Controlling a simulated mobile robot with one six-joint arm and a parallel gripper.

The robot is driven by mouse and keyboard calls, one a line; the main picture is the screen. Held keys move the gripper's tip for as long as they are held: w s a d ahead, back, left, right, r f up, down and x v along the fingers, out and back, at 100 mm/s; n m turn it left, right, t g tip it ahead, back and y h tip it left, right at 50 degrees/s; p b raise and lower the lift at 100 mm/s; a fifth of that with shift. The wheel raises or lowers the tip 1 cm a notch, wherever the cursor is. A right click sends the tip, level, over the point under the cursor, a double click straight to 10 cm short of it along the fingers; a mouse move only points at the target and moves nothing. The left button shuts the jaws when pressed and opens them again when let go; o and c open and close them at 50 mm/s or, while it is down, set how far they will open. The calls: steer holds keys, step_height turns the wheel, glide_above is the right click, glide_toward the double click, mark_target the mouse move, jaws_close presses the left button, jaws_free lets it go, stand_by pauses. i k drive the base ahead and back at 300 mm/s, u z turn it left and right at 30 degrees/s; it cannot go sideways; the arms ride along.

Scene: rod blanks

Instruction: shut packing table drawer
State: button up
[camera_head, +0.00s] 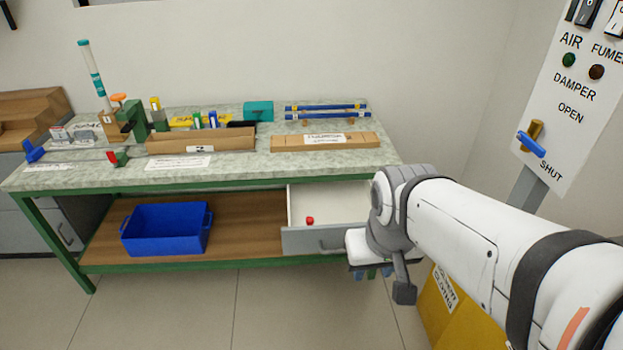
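The packing table (230,172) has a speckled top and a green frame. Its drawer (301,241) stands pulled out under the right part of the top. My arm comes in from the right and covers the right end of the drawer front. My gripper (372,272) points down in front of that end, with only blue fingertips showing below the white hand. I cannot tell whether it touches the drawer or how far its fingers are apart.
A blue bin (165,230) sits on the lower wooden shelf (110,235), left of the drawer. Boxes, tools and rods crowd the tabletop. A control panel (575,95) stands at the right, above a yellow container (450,310). The front floor is clear.

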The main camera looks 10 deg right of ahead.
mark_target(337, 208)
steer(key=i, duration=0.9)
steer(key=z, duration=0.45)
steer(key=k, duration=1.5)
steer(key=u, duration=0.35)
steer(key=i, duration=1)
steer(key=u, duration=0.05)
